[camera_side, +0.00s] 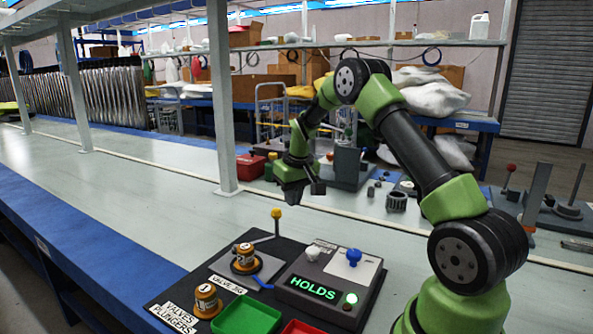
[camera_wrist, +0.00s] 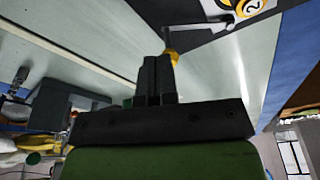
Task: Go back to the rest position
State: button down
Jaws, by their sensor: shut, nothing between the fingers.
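My gripper (camera_side: 303,198) hangs over the pale bench, behind the dark work mat, with its arm folded above. In the wrist view the two dark fingers of my gripper (camera_wrist: 157,62) lie side by side, shut, with nothing between them. An orange valve numbered 2 (camera_side: 245,258) stands on the plate labelled VALVE JIG. Another orange valve (camera_side: 206,297) stands on the mat by the label VALVES PLUNGERS. A lever with a yellow knob (camera_side: 276,213) rises at the back of the jig. The yellow knob (camera_wrist: 172,56) shows partly behind the fingertips in the wrist view.
A grey box (camera_side: 310,268) with a blue knob has a lit green HOLDS display and a green light. A green tray (camera_side: 247,315) and red tray (camera_side: 300,327) lie in front. Grey fixtures (camera_side: 347,165) stand behind my gripper. The bench left of it is clear; a post (camera_side: 221,100) rises there.

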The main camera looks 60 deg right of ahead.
jog(key=s+a+r+t, duration=0.1)
jog(key=s+a+r, duration=0.1)
jog(key=a+r, duration=0.4)
jog(key=s+a+r+t, duration=0.15)
jog(key=a+r, duration=0.25)
jog(key=r, duration=0.4)
jog(key=s+a+r+n+t+y, duration=0.1)
jog(key=s+a+r+t+y, duration=0.1)
jog(key=s+a, duration=1.2)
jog(key=s+y, duration=0.1)
jog(key=s, duration=0.2)
jog(key=shift+s+a+r, duration=0.3)
jog(key=shift+a, duration=0.1)
